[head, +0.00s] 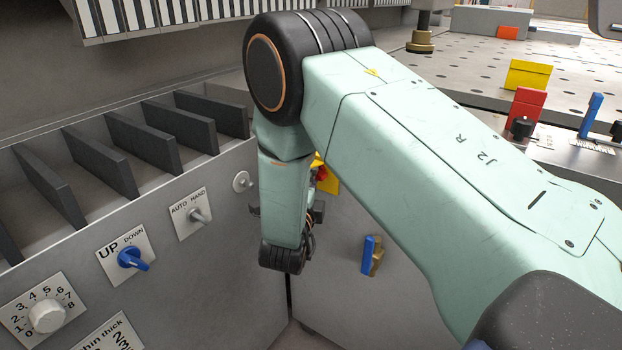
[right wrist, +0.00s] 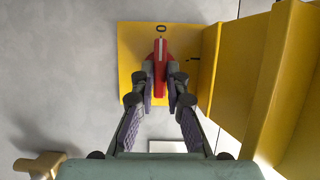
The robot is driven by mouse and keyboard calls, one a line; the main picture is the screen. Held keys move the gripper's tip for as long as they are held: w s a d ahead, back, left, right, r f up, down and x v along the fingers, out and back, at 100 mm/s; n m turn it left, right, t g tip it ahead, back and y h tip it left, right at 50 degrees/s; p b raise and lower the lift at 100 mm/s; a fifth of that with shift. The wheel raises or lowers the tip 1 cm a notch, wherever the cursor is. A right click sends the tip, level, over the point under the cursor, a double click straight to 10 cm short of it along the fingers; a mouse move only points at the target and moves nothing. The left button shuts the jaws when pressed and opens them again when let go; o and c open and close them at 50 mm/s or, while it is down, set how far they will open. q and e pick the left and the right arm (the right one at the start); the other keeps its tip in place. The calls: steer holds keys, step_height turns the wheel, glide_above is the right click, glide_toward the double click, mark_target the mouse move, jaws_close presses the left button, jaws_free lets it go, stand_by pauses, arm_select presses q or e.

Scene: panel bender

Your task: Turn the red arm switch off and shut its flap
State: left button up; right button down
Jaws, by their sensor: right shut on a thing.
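The red arm switch (right wrist: 160,50) sits on a yellow plate (right wrist: 128,50) in the right wrist view. Its handle stands upright, with its white line toward the 0-like mark at the plate's top. My right gripper (right wrist: 160,78) is shut on the red handle, one finger on each side. The yellow flap (right wrist: 235,75) stands open at the right of the plate, close beside the gripper. In the head view my right arm hides most of the switch; only a bit of red (head: 321,173) and yellow (head: 330,185) shows. My left gripper is not in view.
A blue lever on a brass fitting (head: 372,256) sticks out of the panel, below right of the gripper. The left panel carries a blue UP/DOWN knob (head: 131,259) and an AUTO/HAND toggle (head: 199,214). Red (head: 526,105) and yellow (head: 528,74) pieces stand on the table at right.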

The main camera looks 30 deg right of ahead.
steer(key=c, duration=1.4)
jaws_free()
steer(key=shift+o, duration=0.2)
steer(key=shift+s, duration=0.1)
steer(key=v, duration=0.7)
steer(key=shift+a, duration=0.2)
steer(key=shift+s+r, duration=0.1)
steer(key=shift+s, duration=0.05)
